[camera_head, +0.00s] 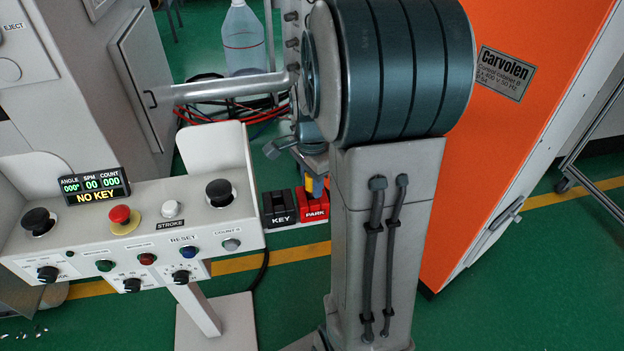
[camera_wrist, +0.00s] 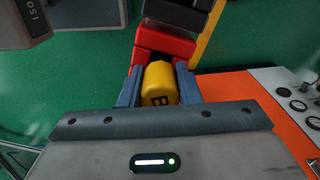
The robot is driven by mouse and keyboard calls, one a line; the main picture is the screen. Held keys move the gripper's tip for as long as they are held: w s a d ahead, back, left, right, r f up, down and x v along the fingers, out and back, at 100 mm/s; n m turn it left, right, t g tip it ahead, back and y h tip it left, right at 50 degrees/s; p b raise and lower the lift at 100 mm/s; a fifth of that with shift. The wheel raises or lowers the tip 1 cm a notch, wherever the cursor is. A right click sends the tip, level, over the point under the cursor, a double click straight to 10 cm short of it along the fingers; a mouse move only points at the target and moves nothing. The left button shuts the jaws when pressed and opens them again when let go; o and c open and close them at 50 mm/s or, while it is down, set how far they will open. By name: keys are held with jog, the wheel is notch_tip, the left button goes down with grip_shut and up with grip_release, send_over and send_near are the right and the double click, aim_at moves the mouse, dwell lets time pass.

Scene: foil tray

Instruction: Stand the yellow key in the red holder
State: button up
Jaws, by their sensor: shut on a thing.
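My gripper (camera_wrist: 159,84) is shut on the yellow key (camera_wrist: 160,78), with one blue-grey finger on each side of it. A dark letter shows on the key's near end. The red holder (camera_wrist: 163,43) lies right beyond the key in the wrist view. In the head view the red holder (camera_head: 313,208), marked PARK, sits low beside my arm. A bit of the yellow key (camera_head: 309,185) shows at its top. My gripper is mostly hidden there by my arm. I cannot tell how deep the key sits in the holder.
A black holder (camera_head: 279,208) marked KEY stands just left of the red one. A control console (camera_head: 130,225) with buttons and a "NO KEY" display (camera_head: 95,188) is at the left. An orange cabinet (camera_head: 500,130) stands at the right. Red and dark cables (camera_head: 225,112) lie behind.

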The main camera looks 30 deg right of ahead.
jog(key=shift+f, duration=0.15)
jog(key=o, duration=1.1)
notch_tip(320, 180, up, 14)
jog(key=p, duration=0.1)
jog(key=shift+p, duration=0.4)
jog(key=shift+f, duration=0.1)
jog(key=s+a+r+n+t+p, duration=0.2)
jog(key=s+a+n+p, duration=0.5)
jog(key=s+a+n, duration=0.5)
jog(key=n, duration=0.4)
jog(key=shift+n+t, duration=0.4)
